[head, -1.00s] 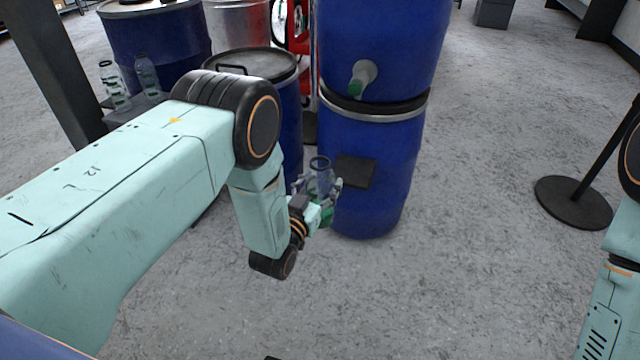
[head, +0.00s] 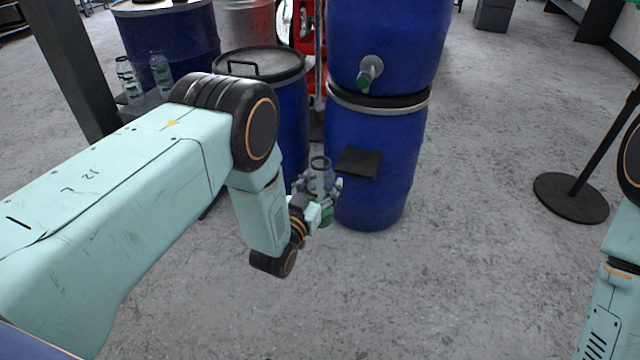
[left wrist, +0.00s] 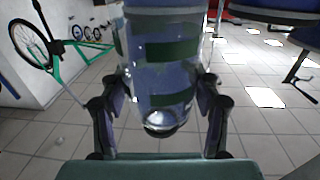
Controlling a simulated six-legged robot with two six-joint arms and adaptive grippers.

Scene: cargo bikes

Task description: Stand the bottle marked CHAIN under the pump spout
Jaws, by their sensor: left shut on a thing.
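My left gripper (head: 318,190) is shut on a clear bottle (head: 320,172) with a dark rim at its top. In the left wrist view the bottle (left wrist: 165,65) sits between both fingers and shows green bands; no word on it is readable. It looks roughly upright in the head view. The spout (head: 368,76), grey with a green tip, sticks out from the upper blue barrel, above and right of the bottle. A small black shelf (head: 358,162) projects from the lower barrel below it. The held bottle is left of this shelf, not under the spout. My right gripper is out of view.
Two similar clear bottles (head: 160,72) stand at the back left by a dark post (head: 68,75). A lidded blue barrel (head: 290,105) stands left of the stacked barrels (head: 382,185). A round black stand base (head: 571,197) is at right. The floor between is clear.

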